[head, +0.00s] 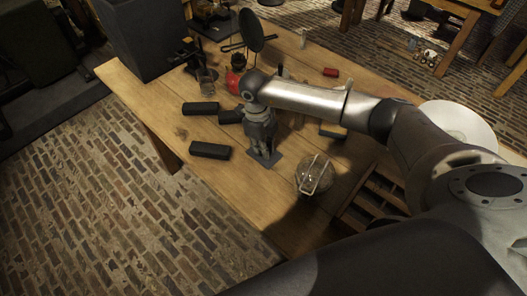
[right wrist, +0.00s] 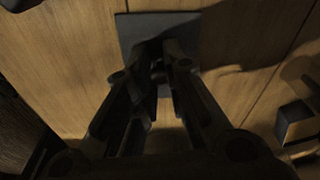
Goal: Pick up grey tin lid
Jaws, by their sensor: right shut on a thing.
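The grey tin lid (head: 254,157) is a flat dark square plate on or just above the wooden table, left of a round glass jar. In the right wrist view the lid (right wrist: 130,30) lies under the fingertips, with a small dark knob at its middle. My right gripper (head: 264,150) points down over the lid and is shut on it, at the knob. The fingers (right wrist: 160,72) hide part of the plate. I cannot tell whether the lid touches the table. My left gripper is not in view.
The glass jar (head: 314,176) with a wire handle stands close to the right. Dark blocks (head: 210,150) (head: 200,108) lie to the left. A divided wooden crate (head: 372,197) is at the right edge. A large dark box (head: 140,35) and glassware (head: 206,82) stand behind.

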